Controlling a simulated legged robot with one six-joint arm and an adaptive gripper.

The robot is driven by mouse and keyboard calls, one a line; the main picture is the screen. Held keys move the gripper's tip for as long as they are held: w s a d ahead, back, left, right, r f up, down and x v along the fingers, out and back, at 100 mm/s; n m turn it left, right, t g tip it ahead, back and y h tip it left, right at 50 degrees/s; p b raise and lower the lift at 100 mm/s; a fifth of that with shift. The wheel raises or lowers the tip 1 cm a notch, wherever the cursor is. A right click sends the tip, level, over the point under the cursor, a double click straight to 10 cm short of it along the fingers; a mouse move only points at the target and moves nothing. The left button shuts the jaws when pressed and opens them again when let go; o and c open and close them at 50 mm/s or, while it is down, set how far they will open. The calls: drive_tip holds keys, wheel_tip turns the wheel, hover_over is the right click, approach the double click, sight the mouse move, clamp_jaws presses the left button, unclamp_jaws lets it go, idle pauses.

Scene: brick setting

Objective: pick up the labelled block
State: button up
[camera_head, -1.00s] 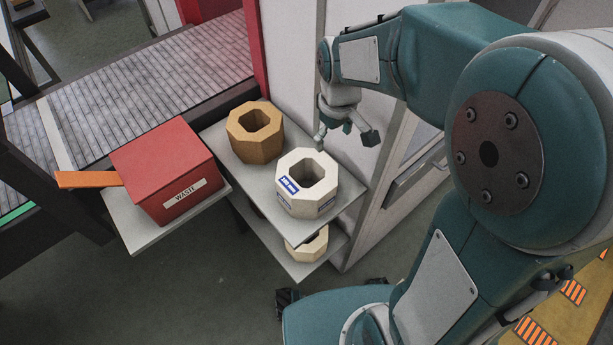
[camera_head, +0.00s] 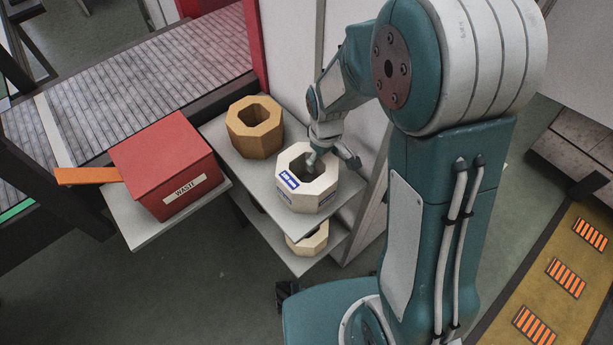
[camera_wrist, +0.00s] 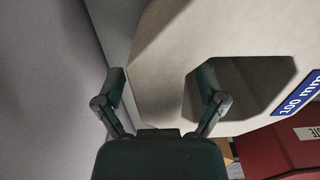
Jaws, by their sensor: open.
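The labelled block (camera_head: 308,197) is a cream octagonal ring with blue-and-white labels on its sides, upright on the upper grey shelf. In the wrist view the block (camera_wrist: 165,50) fills the upper right, and its label (camera_wrist: 299,97) reads "100 mm". My gripper (camera_head: 332,163) is open and empty at the block's right rear wall. In the wrist view my gripper (camera_wrist: 162,80) has one finger over or in the central hole and the other just outside the block's edge. How deep the fingers reach, and whether they touch, I cannot tell.
A brown octagonal block (camera_head: 254,140) stands behind left on the same shelf (camera_head: 237,172). Another pale block (camera_head: 308,243) sits on the lower shelf. A red WASTE box (camera_head: 160,160) with an orange handle is at left. A pale wall panel rises just behind the shelf.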

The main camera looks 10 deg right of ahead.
drive_tip(key=shift+f, duration=0.15)
clamp_jaws()
